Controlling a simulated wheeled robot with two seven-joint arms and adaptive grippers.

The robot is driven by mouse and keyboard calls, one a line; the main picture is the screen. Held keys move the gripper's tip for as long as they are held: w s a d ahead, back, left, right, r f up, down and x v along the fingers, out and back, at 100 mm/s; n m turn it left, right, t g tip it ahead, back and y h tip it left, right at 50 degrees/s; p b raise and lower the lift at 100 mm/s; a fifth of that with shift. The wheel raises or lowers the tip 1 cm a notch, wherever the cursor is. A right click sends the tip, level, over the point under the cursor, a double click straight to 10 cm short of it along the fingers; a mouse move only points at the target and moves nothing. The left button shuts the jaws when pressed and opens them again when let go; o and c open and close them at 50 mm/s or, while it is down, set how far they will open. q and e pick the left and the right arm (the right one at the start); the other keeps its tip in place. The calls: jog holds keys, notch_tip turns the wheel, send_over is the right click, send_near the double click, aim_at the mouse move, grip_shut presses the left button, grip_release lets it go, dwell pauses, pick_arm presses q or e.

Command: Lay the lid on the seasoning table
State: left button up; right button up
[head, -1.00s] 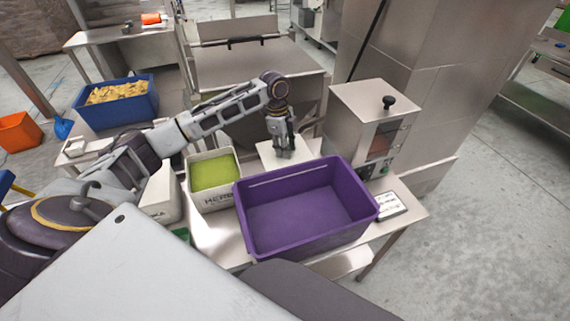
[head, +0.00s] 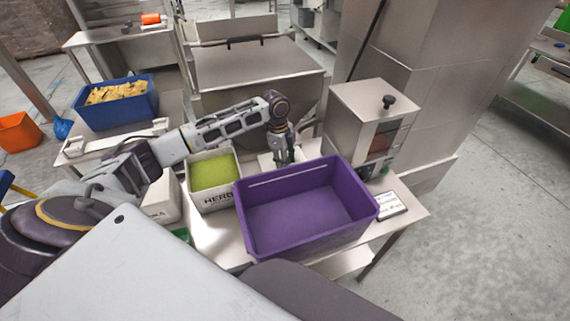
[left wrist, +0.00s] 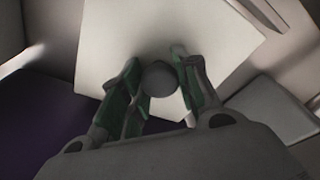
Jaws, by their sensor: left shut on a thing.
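My left gripper (head: 284,157) points down behind the purple tub and is shut on the knob (left wrist: 159,78) of the lid. The lid (left wrist: 120,32) is a pale flat square plate below the fingers in the left wrist view. In the head view a corner of the lid (head: 266,162) shows between the herb box and the purple tub; the tub hides part of it. The lid is low over the seasoning table (head: 213,235); I cannot tell whether it touches the top. My right gripper is not in view.
On the table stand the purple tub (head: 309,244), a white herb box (head: 216,200) with green contents, a white container (head: 162,203) and a steel machine with a black knob (head: 366,125). A small white device (head: 390,206) lies at the right. Tight room surrounds the lid.

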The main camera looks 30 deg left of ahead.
pick_arm(q)
jog(key=shift+f, duration=1.05)
jog(key=o, duration=1.1)
jog(key=shift+o, duration=0.2)
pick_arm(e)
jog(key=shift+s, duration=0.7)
